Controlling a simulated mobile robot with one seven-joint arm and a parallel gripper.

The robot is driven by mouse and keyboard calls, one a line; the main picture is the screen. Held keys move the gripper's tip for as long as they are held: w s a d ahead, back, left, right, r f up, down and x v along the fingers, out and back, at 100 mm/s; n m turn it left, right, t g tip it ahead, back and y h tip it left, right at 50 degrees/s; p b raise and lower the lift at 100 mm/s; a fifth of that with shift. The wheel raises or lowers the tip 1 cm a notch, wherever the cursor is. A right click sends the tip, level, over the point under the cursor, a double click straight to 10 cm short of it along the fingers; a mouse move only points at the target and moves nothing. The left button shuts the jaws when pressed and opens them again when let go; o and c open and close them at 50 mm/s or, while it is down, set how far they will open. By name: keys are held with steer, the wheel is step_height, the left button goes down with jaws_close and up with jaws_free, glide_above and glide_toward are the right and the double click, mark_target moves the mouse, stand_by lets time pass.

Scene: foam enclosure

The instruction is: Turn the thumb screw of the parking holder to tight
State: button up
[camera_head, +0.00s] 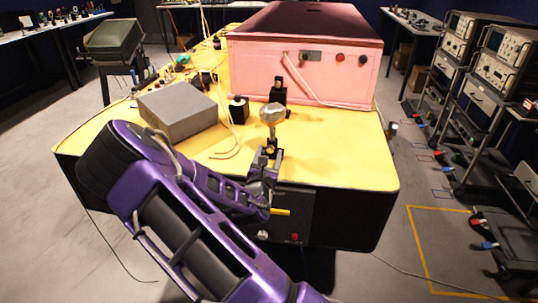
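A small upright black holder with a rounded grey head (272,114) stands near the front middle of the yellow table; it may be the parking holder. Its thumb screw is too small or hidden to make out. My gripper (268,156) is at the end of my purple arm, at the table's front edge. It is just below the grey head in the picture and overlaps the holder's lower part. I cannot tell whether it touches the holder, or whether its dark fingers are open or shut.
A pink enclosure (305,62) fills the back of the table (345,150). A grey box (178,109) lies to the left. The table's right front is clear.

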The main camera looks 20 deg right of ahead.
jaws_close()
steer(key=shift+m, duration=0.4)
steer(key=m+b, duration=0.2)
steer(key=m, duration=0.2)
steer(key=shift+f+m, duration=0.1)
steer(key=shift+m, duration=0.3)
steer(key=m+b, duration=0.2)
steer(key=m, duration=0.4)
steer(key=shift+b, duration=0.3)
steer(key=m+b, duration=0.2)
steer(key=m, duration=0.3)
steer(key=shift+m+b, duration=0.3)
steer(key=shift+m, duration=0.1)
steer(key=m+b, duration=0.2)
steer(key=m, duration=0.3)
steer(key=shift+a+m+b, duration=0.1)
steer(key=shift+m+b, duration=0.2)
steer(key=shift+m, duration=0.3)
